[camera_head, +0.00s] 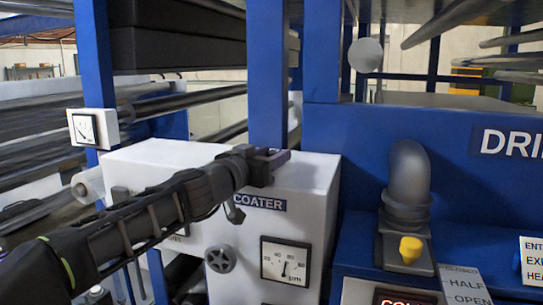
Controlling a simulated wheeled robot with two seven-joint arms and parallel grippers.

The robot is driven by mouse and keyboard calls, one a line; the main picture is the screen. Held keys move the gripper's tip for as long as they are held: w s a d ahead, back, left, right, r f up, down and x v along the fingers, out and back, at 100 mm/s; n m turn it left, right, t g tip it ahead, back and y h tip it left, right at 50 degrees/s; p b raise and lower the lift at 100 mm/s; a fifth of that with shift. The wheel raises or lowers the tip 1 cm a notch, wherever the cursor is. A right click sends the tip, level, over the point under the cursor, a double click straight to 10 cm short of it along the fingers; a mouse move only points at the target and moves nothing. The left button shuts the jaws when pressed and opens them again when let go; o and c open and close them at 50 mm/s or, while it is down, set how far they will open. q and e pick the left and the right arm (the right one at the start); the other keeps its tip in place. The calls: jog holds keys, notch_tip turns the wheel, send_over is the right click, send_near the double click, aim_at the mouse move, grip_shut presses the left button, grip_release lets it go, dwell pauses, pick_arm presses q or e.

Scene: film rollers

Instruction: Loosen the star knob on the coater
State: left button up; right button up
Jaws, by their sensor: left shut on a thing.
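The coater (309,182) is a white box with a blue label reading COATER on its front. A grey spoked, star-shaped knob (219,259) sits low on its front face, left of a square gauge. My left arm reaches in from the lower left, and my left gripper (272,161) is at the coater's top front edge, above the label. It is shut on a small dark purplish part (280,157), mostly hidden by the fingers; I cannot tell its shape. The gripper is up and right of the grey knob, apart from it. My right gripper is not in view.
The square gauge (286,262) is on the coater's front. A blue panel (400,130) stands to the right, with a grey elbow pipe (408,175) and a yellow knob (411,248). Blue posts (268,75) rise behind the coater. Rollers (190,98) run at the left.

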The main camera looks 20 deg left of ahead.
pick_arm(q)
grip_shut()
jog(key=shift+f, duration=0.15)
jog(key=shift+d+f+n+y+b, duration=0.1)
jog(key=shift+d+n+y+b, duration=0.1)
jog(key=shift+n+y+b, duration=0.5)
jog(key=shift+y, duration=0.4)
jog(key=shift+d+n+y+p, duration=0.15)
jog(key=shift+n+y+p, duration=0.2)
jog(key=shift+y, duration=0.25)
jog(key=n+y+p, duration=0.1)
jog(key=y+p, duration=0.1)
jog(key=n+y+p, duration=0.1)
jog(key=y, duration=0.1)
jog(key=shift+d+r+n, duration=0.25)
jog(key=shift+r+n, duration=0.1)
jog(key=shift+f+n+y+p, duration=0.2)
jog(key=shift+n+y+p, duration=0.4)
jog(key=shift+y+p, duration=0.45)
